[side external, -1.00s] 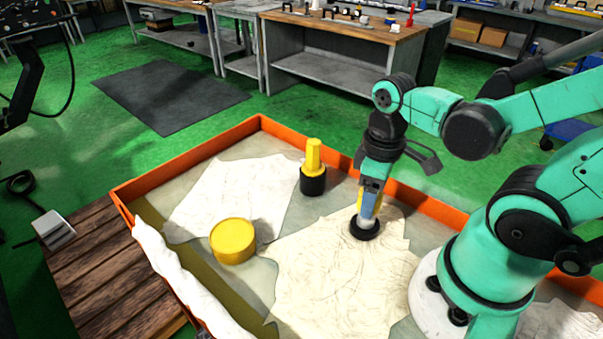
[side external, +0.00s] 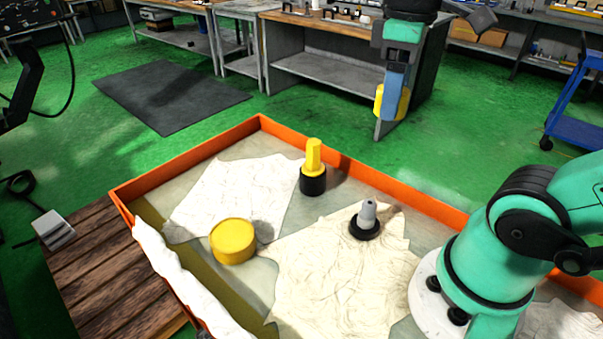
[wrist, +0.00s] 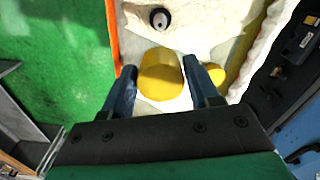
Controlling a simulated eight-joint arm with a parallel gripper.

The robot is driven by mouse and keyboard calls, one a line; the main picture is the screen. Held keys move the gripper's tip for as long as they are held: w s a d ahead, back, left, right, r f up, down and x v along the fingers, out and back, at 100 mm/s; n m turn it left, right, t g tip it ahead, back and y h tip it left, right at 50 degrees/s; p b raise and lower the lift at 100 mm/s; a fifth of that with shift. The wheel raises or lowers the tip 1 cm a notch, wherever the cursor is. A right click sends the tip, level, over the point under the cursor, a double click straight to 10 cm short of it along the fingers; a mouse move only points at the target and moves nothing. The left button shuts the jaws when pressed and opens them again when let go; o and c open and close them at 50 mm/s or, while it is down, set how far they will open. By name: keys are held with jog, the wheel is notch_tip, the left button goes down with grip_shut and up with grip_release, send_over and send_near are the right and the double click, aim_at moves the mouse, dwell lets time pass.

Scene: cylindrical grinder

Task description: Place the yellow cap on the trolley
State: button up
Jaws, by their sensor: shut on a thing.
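My gripper (side external: 391,112) is shut on the yellow cap (side external: 379,101) and holds it high above the orange-rimmed tray. A finger hides part of the cap in the side view. In the wrist view the yellow cap (wrist: 160,78) sits between the two fingers of my gripper (wrist: 161,72). The blue trolley (side external: 577,130) stands on the green floor at the right edge of the side view, partly cut off and apart from my gripper.
The tray (side external: 190,158) holds a grey post on a black base (side external: 367,216), a yellow-topped black piece (side external: 313,180), a round yellow piece (side external: 233,241) and white cloths. Workbenches (side external: 340,70) stand behind. Open green floor (side external: 470,130) lies between tray and trolley.

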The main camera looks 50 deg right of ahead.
jog(key=shift+r, duration=0.5)
jog(key=shift+w+a+r+n, duration=0.15)
jog(key=shift+a+n, duration=0.05)
jog(key=shift+n, duration=0.1)
jog(key=w+a+f+n, duration=0.2)
jog(key=w+a+n, duration=0.1)
jog(key=a+n, duration=0.55)
jog(key=n, duration=0.9)
send_over(289, 298)
jog(key=f, duration=0.2)
notch_tip(289, 298, down, 20)
jog(key=shift+r, duration=0.1)
jog(key=o, duration=1.2)
jog(key=shift+o, duration=0.2)
